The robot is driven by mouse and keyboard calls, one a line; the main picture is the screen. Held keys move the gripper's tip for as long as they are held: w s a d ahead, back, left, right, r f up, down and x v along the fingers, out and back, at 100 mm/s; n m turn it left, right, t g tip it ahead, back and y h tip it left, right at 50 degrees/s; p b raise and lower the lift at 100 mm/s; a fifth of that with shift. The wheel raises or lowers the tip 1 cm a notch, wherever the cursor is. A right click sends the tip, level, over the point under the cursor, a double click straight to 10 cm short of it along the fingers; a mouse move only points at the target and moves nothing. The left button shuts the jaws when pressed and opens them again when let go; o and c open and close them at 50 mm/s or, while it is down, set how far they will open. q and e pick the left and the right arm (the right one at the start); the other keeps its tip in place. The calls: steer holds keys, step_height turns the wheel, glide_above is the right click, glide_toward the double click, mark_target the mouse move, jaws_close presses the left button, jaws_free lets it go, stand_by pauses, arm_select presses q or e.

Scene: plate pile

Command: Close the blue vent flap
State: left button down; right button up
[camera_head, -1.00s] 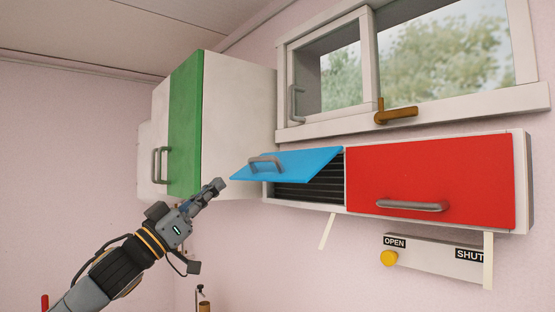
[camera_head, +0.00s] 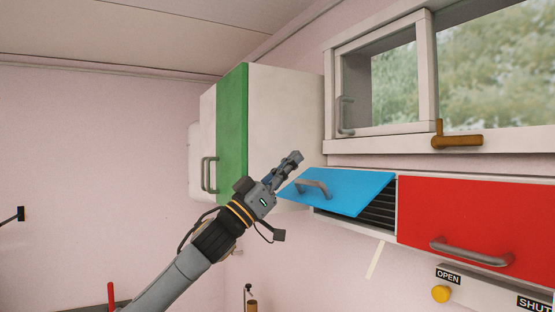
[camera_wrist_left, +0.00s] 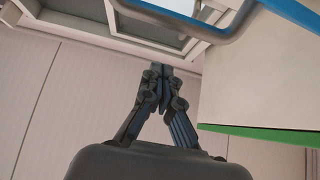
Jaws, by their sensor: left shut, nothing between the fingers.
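The blue vent flap (camera_head: 350,194) is hinged at its top and stands open, tilted outward, with dark slats (camera_head: 378,216) showing beneath it. Its grey handle (camera_head: 313,187) is on its outer face. My left gripper (camera_head: 297,157) is shut and empty. In the head view it appears just left of and above the flap's left corner; I cannot tell whether it touches. In the left wrist view the closed fingers (camera_wrist_left: 160,68) point toward the window, and the blue flap's edge (camera_wrist_left: 300,12) and handle (camera_wrist_left: 200,30) show at the upper right. My right gripper is not in view.
A red flap (camera_head: 475,225) with a grey handle is shut right of the blue one. A green-doored cabinet (camera_head: 232,135) stands left, behind my gripper. A window (camera_head: 400,85) is above. A panel with a yellow knob (camera_head: 441,294) sits below the red flap.

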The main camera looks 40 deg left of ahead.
mark_target(295, 182)
arm_select(q)
steer(key=f, duration=0.2)
steer(key=w+f, duration=0.1)
steer(key=f, duration=0.1)
steer(key=shift+w+d, duration=0.15)
steer(key=shift+d, duration=0.05)
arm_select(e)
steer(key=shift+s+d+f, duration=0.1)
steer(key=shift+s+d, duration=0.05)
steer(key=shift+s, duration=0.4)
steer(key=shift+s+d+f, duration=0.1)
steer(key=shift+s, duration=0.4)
arm_select(q)
steer(key=shift+f, duration=0.1)
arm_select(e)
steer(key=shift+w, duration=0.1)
